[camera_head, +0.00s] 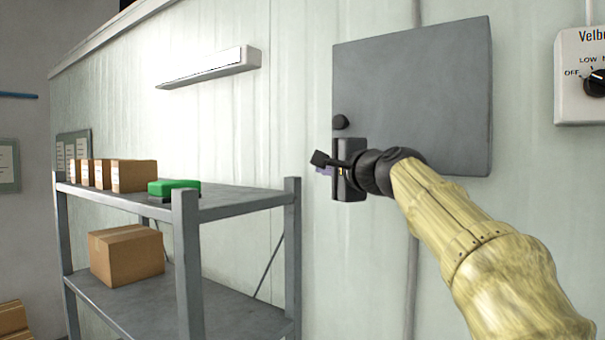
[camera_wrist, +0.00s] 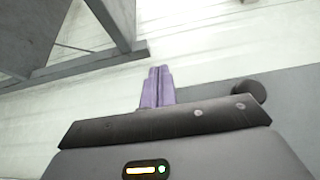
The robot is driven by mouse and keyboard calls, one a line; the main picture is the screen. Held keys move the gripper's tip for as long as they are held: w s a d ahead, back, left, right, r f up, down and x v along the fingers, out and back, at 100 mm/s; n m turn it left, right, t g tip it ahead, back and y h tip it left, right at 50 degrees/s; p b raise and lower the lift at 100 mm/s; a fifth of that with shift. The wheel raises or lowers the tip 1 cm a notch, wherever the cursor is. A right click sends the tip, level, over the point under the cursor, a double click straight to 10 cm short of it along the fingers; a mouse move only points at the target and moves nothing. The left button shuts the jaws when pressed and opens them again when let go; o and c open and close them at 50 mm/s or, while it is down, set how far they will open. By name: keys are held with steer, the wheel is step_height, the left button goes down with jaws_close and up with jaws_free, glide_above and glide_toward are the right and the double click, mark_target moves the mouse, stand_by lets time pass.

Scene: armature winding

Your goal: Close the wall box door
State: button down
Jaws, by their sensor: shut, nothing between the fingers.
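The wall box is a flat grey box on the pale wall, and its door (camera_head: 415,95) faces me. No open gap shows along the door's edges, but my gripper covers part of its lower left. A dark round knob (camera_head: 340,122) sits near the door's left edge and also shows in the wrist view (camera_wrist: 249,91). My gripper (camera_head: 323,170) is at the door's lower left corner, just below the knob. In the wrist view its purple fingers (camera_wrist: 157,88) are together and empty, pointing past the door's left edge. I cannot tell whether it touches the door.
A grey metal shelf (camera_head: 235,204) stands at the left with cardboard boxes (camera_head: 127,255) and a green item (camera_head: 174,187). A white control box with a dial (camera_head: 597,83) hangs at the right. A long white fixture (camera_head: 208,68) is on the wall at upper left.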

steer(key=s+a+b, duration=0.1)
steer(key=s+a, duration=0.5)
steer(key=s, duration=0.3)
steer(key=shift+s+a+b, duration=0.25)
steer(key=shift+s+b, duration=0.1)
steer(key=shift+r, duration=0.1)
steer(key=w+d+f+n+g+h+b, duration=0.1)
steer(key=d+f+n+g+h, duration=0.2)
steer(key=f, duration=1.4)
steer(key=w+d+f+n+g+h+b, duration=0.15)
steer(key=d+f, duration=0.35)
steer(key=f, duration=1.1)
steer(key=s+d+f+n+g+h+b, duration=0.1)
steer(key=s+d+f+n+g, duration=0.1)
steer(key=s+f, duration=0.5)
steer(key=s+d+f+n+g+h+b, duration=0.1)
steer(key=s+d+f+n+g, duration=0.2)
steer(key=s+f, duration=0.4)
steer(key=s+d+f+n+g+h+b, duration=0.1)
steer(key=s+f, duration=0.6)
steer(key=f, duration=0.9)
steer(key=d+n+g+h, duration=0.1)
steer(key=d+n+g, duration=0.1)
steer(key=d, duration=0.1)
steer(key=shift+s+d+g, duration=0.35)
steer(key=shift+s, duration=0.05)
